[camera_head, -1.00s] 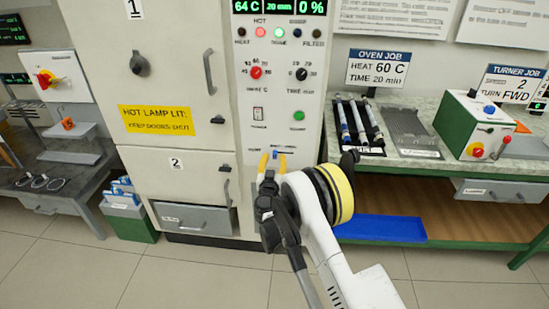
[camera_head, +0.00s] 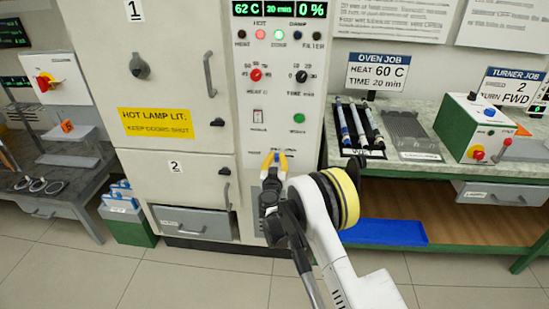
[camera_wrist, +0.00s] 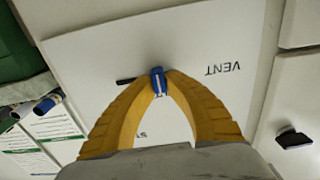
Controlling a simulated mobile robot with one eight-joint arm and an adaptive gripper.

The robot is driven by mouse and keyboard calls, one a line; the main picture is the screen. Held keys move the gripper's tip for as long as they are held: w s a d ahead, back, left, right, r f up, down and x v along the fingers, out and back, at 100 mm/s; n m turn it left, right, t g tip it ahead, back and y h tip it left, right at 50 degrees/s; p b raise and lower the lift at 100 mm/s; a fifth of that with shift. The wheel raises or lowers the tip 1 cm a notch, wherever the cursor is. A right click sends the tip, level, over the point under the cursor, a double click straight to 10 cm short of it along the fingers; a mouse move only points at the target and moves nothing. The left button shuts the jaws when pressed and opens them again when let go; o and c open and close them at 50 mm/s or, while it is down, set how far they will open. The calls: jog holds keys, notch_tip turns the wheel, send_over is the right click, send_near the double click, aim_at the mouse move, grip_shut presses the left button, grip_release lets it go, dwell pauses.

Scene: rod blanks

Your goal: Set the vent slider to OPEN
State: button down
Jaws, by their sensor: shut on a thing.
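My gripper (camera_head: 275,157) is at the lower part of the oven's control panel. Its yellow fingers (camera_wrist: 157,84) are closed around the blue knob. The end labels of the slider are mostly hidden by the fingers; only a scrap of lettering shows between them.
The oven's upper door (camera_head: 170,70) and lower door (camera_head: 185,180) are shut. The red HOT lamp (camera_head: 260,35) and green DONE lamp (camera_head: 279,34) are lit. The display (camera_head: 279,9) reads 62 C, 20 min, 0 %. A bench with a rod rack (camera_head: 360,127) stands right.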

aim_at(292, 155)
jog(key=d, duration=0.5)
jog(key=shift+s+d, duration=0.1)
jog(key=shift+d, duration=0.25)
jog(key=c, duration=1.4)
grip_release()
jog(key=shift+d, duration=0.15)
jog(key=shift+s, duration=0.15)
jog(key=s, duration=0.7)
jog(key=shift+s+a, duration=0.1)
jog(key=shift+a, duration=0.15)
